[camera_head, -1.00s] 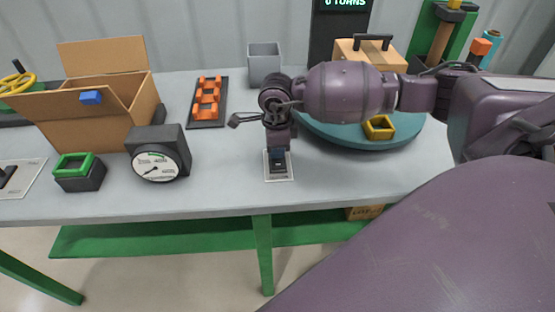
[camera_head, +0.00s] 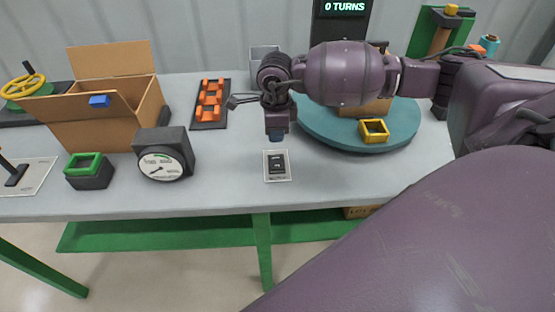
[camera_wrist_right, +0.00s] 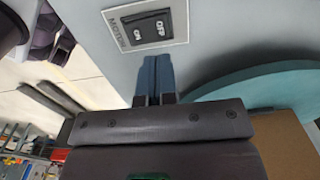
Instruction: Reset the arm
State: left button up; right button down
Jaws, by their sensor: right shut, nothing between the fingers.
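My right arm comes in from the right in the head view. Its gripper (camera_head: 277,136) points down and hangs above the table (camera_head: 225,180), just behind a black rocker switch on a pale plate (camera_head: 277,166). In the right wrist view the gripper's blue fingers (camera_wrist_right: 154,75) are together with nothing between them. The switch (camera_wrist_right: 152,26) lies beyond the fingertips there, marked ON and OFF, with MOTOR lettering on its plate. The fingers are apart from the switch. My left gripper is not in view.
A teal turntable (camera_head: 345,130) with a yellow square ring (camera_head: 374,130) is right of the gripper. A gauge (camera_head: 163,155), an open cardboard box (camera_head: 95,120) and an orange rack (camera_head: 210,102) stand to the left. A display reading 0 TURNS (camera_head: 344,7) is behind.

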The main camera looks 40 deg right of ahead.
jog(key=shift+r, duration=0.25)
dwell(0.4)
